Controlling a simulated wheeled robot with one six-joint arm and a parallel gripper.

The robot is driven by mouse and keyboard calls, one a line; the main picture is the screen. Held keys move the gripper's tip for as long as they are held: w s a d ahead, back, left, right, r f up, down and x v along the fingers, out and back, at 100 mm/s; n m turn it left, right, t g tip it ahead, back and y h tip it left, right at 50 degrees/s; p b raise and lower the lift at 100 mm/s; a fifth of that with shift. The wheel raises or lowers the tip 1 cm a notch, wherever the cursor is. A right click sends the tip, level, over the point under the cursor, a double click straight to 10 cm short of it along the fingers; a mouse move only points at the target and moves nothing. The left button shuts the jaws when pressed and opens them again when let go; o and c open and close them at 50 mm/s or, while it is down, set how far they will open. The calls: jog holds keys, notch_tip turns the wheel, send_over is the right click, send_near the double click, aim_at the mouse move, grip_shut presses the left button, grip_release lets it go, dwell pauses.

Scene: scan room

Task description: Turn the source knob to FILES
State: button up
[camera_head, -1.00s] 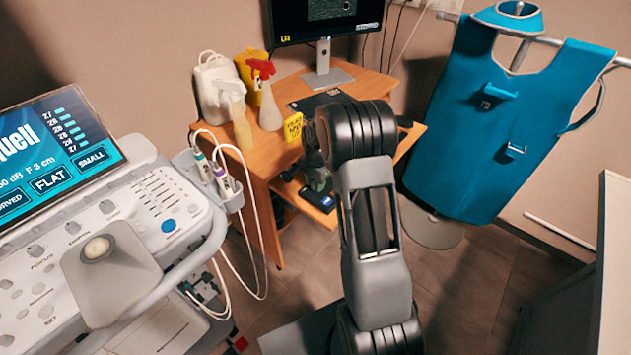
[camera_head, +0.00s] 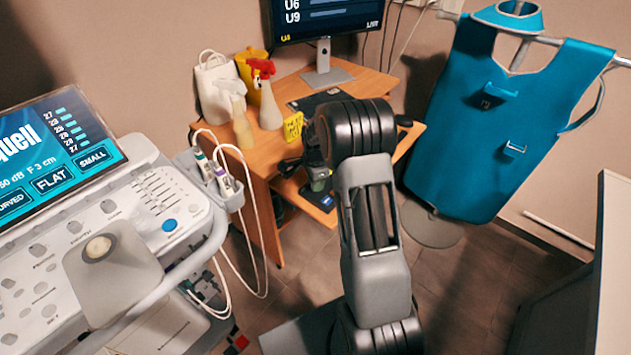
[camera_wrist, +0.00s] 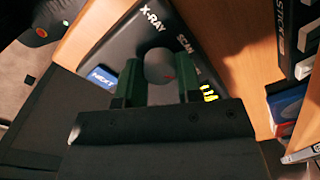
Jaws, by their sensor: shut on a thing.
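The box carries the words X-RAY and a partly hidden word starting SCAN, a blue NEXT button (camera_wrist: 103,77) and yellow bars. My gripper (camera_wrist: 160,78) has its two green fingers on either side of the knob, shut on it. The FILES label cannot be made out. In the head view, my arm hides most of the box. The monitor (camera_head: 326,20) shows U6, U9 and a word that looks like LIVE.
The wooden desk (camera_head: 262,168) also holds spray bottles (camera_head: 268,108), a white container (camera_head: 213,85) and a small yellow box (camera_head: 293,127). An ultrasound console (camera_head: 150,205) stands at left. A blue apron (camera_head: 490,130) hangs at right. Grey floor is open between.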

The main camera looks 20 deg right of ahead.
jog(key=o, duration=0.9)
jog(key=shift+o, duration=0.2)
jog(key=shift+r, duration=0.1)
notch_tip(320, 180, up, 14)
jog(key=p, duration=0.1)
dwell(0.5)
